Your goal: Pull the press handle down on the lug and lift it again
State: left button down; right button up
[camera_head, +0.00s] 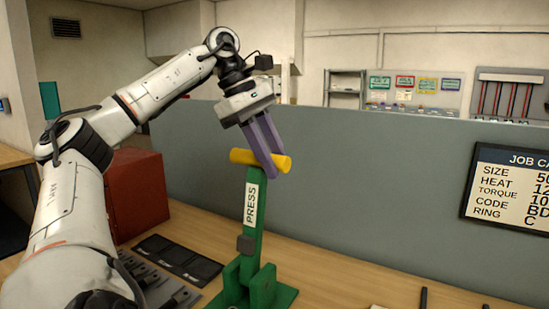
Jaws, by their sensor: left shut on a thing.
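The press (251,215) is a green upright lever marked PRESS on a green base (262,287) on the wooden bench. Its yellow handle (246,156) is a crossbar at the top of the lever, which stands nearly upright. My left gripper (270,160) comes from above, with its purple fingers shut on the yellow handle. I cannot make out the lug; the area under the lever is hidden by the base. My right gripper is not in view.
A grey partition (370,200) stands behind the press, with a job card (509,186) at its right. A red box (137,192) and black mats (178,259) are to the left. Dark tools (158,288) lie at the front left. The bench right of the press is mostly clear.

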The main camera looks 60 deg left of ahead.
pick_arm(q)
jog(key=shift+w+f, duration=0.15)
jog(key=shift+f, duration=0.25)
jog(key=c, duration=1.5)
grip_release()
jog(key=shift+w+a, duration=0.1)
jog(key=shift+w, duration=0.05)
jog(key=shift+c, duration=0.2)
jog(key=shift+o, duration=0.7)
jog(key=shift+w+a+f, duration=0.1)
jog(key=shift+w+a, duration=0.1)
jog(key=shift+w, duration=0.05)
jog(key=shift+s+d+r, duration=0.1)
jog(key=shift+s+r, duration=0.15)
jog(key=shift+r, duration=0.05)
jog(key=p+v, duration=0.2)
jog(key=v, duration=0.8)
jog(key=shift+p, duration=0.35)
